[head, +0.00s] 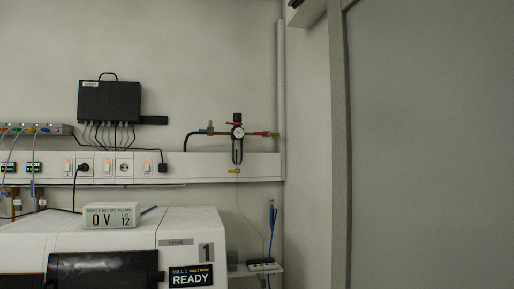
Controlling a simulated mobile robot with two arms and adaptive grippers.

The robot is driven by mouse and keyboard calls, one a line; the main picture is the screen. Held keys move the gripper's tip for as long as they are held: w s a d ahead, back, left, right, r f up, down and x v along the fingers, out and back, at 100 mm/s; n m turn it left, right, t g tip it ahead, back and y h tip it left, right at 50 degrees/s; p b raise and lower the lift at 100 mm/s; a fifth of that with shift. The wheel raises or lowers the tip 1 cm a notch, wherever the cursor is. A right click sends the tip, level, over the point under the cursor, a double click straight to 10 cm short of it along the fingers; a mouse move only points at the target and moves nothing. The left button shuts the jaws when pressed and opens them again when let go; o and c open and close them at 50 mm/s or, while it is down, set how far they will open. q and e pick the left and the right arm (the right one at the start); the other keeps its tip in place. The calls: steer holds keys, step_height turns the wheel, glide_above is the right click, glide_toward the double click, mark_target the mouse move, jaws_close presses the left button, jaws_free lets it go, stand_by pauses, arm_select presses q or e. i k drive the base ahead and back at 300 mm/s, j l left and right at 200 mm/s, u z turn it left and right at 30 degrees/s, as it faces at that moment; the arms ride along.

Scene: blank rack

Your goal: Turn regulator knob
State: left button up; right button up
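The regulator (237,147) is mounted on the back wall, right of centre, above the end of the white socket trunking. Its dark knob (237,117) is at the top, with a red ring under it and a small round white gauge (238,132) on its front. A brass fitting with a dark hose joins it on the left, and a red-ended pipe leaves it on the right. A dark bowl hangs below, with a small yellow tag (234,171) under it. Neither of my grippers is in the head view.
A white machine (190,222) with a READY display (190,276) stands at the lower left, with a meter box (112,215) on top. A black box with cables (109,101) hangs on the wall. A small shelf (255,271) holds a power strip. A grey panel (430,140) fills the right.

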mark_target(237, 117)
steer(key=u, duration=1.6)
steer(key=z, duration=1.15)
steer(key=i+l+u, duration=0.25)
steer(key=i, duration=0.35)
steer(key=i+l+u, duration=0.3)
steer(key=i, duration=0.25)
steer(key=i+l+u, duration=0.25)
steer(key=i, duration=0.3)
steer(key=l, duration=0.1)
